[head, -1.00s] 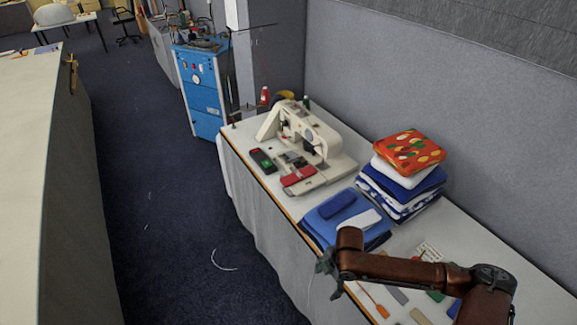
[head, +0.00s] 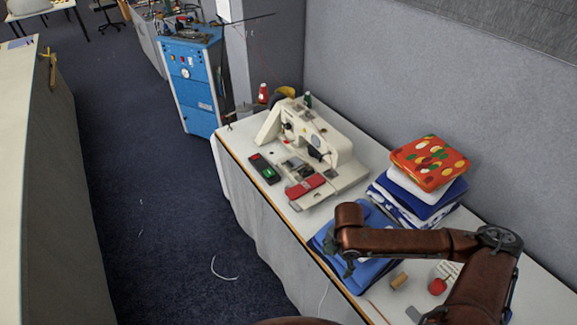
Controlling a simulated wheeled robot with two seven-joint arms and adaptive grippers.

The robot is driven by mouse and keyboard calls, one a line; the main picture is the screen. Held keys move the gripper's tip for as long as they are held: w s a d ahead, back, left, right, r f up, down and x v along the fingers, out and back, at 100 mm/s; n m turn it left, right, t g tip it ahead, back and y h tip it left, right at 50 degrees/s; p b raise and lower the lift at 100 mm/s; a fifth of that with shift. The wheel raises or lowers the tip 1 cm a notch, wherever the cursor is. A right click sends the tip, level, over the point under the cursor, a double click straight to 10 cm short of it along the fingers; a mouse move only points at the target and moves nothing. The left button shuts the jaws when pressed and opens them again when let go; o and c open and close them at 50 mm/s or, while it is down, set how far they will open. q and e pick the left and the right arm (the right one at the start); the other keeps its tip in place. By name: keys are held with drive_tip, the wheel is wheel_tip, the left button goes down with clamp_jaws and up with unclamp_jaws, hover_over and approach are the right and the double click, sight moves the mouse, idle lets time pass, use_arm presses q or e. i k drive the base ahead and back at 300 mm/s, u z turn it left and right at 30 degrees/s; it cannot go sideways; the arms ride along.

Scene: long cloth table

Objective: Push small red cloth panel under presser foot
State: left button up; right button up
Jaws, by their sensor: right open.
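The small red cloth panel (head: 305,186) lies flat on the front of the bed of the white sewing machine (head: 322,148). The presser foot area (head: 316,157) is under the machine head, just behind the panel; its fine detail is too small to tell. My right gripper (head: 341,261) is open and empty, over the folded blue cloth (head: 375,275), nearer to me than the machine and apart from the panel. My left gripper is not in view.
A dark case with a green patch (head: 265,168) lies left of the panel. A folded cloth stack (head: 428,165) stands right of the machine. A wooden spool (head: 399,281) and a red round item (head: 437,286) lie near my right forearm. The table's front edge (head: 258,205) runs along the left.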

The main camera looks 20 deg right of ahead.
sight(295, 192)
drive_tip(key=i, duration=1.3)
